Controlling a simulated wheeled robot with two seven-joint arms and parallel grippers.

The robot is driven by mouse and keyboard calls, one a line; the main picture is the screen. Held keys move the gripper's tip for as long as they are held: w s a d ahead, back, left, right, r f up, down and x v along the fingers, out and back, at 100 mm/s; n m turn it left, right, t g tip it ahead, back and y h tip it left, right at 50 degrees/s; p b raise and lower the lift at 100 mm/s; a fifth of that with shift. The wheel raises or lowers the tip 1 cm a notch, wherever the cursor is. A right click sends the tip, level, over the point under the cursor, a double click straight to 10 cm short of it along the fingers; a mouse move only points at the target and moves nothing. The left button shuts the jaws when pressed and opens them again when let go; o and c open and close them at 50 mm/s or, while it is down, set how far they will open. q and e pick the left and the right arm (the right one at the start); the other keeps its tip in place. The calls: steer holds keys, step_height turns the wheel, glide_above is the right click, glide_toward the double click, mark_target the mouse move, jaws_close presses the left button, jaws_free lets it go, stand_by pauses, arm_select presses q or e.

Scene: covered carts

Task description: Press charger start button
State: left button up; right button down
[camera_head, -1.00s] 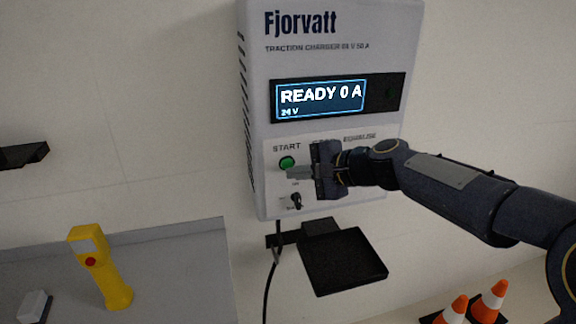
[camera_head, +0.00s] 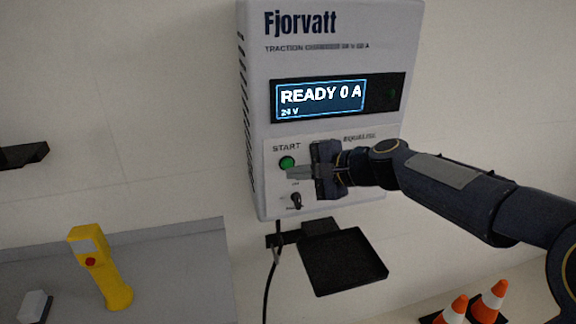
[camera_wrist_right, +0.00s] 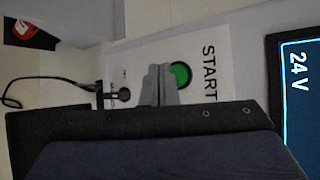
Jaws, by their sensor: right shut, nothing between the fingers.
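The charger (camera_head: 335,60) is a grey-white box on the wall, marked Fjorvatt, and its display (camera_head: 320,97) reads READY 0 A, 24 V. The green start button (camera_head: 287,162) sits under the word START on its panel. My right gripper (camera_head: 290,172) is shut and empty, its fingertips just below the button in the head view. In the right wrist view the fingertips (camera_wrist_right: 158,70) lie beside the green button (camera_wrist_right: 180,75), on the side away from the START label. I cannot tell whether they touch the panel. My left gripper is not in view.
A small dark switch (camera_head: 296,201) sits below the button. A black tray (camera_head: 318,285) and a hanging cable (camera_head: 271,280) are under the charger. A yellow handheld unit (camera_head: 116,285) stands on a grey surface (camera_head: 170,255) at left. Orange cones (camera_head: 490,300) stand at lower right.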

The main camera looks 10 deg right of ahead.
steer(key=shift+w, duration=0.15)
steer(key=shift+w, duration=0.25)
steer(key=shift+w, duration=0.45)
stand_by(0.7)
stand_by(0.4)
steer(key=shift+s, duration=0.85)
steer(key=s, duration=0.5)
steer(key=shift+d, duration=0.1)
stand_by(0.3)
